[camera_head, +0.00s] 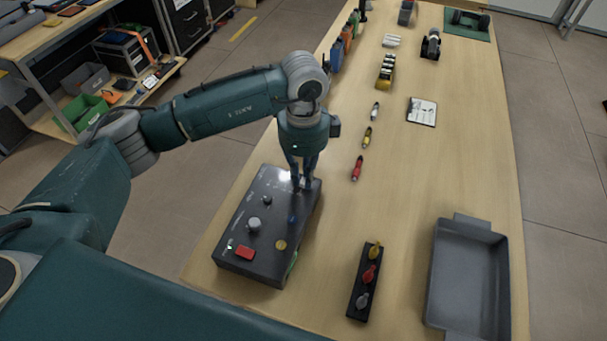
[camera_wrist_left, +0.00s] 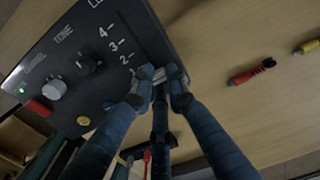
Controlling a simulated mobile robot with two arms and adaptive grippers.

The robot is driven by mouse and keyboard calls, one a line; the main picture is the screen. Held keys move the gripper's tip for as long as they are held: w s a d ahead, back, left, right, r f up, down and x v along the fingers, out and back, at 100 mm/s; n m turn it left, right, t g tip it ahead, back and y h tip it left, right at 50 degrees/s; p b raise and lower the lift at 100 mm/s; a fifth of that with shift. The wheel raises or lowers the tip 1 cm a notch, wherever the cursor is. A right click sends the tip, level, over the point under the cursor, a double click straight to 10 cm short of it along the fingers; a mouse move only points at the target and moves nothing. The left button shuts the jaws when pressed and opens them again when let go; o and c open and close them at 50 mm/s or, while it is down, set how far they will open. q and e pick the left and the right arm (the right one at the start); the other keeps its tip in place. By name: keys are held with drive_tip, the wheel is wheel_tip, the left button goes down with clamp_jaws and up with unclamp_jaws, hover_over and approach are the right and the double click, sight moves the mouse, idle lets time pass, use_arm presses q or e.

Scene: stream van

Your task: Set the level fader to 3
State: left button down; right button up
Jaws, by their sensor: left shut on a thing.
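The dark control box (camera_head: 240,240) lies on the table's near left part. In the left wrist view its panel (camera_wrist_left: 110,20) shows a scale with 4, 3 and 2 readable; the marks below are partly hidden by a finger. My left gripper (camera_head: 302,184) points down at the box's far right end. In the left wrist view the gripper (camera_wrist_left: 160,82) is shut on the pale fader cap (camera_wrist_left: 172,72), which sits lower on the scale than the 2. The fingers hide much of the cap and its slot, so its exact setting cannot be told. My right gripper is not in view.
The box also has a grey knob (camera_head: 254,224), a red button (camera_head: 245,252) and a yellow button (camera_head: 281,245). Several connectors, such as a red one (camera_head: 357,168), lie right of the box. A black holder (camera_head: 357,300) and a grey tray (camera_head: 438,290) stand nearer.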

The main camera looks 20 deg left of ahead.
sight(280, 179)
use_arm(q)
drive_tip(key=shift+s+a, duration=0.1)
drive_tip(key=a+b, duration=0.1)
drive_tip(key=a, duration=0.5)
drive_tip(key=shift+d, duration=0.1)
drive_tip(key=c, duration=1.6)
unclamp_jaws()
drive_tip(key=shift+c, duration=0.2)
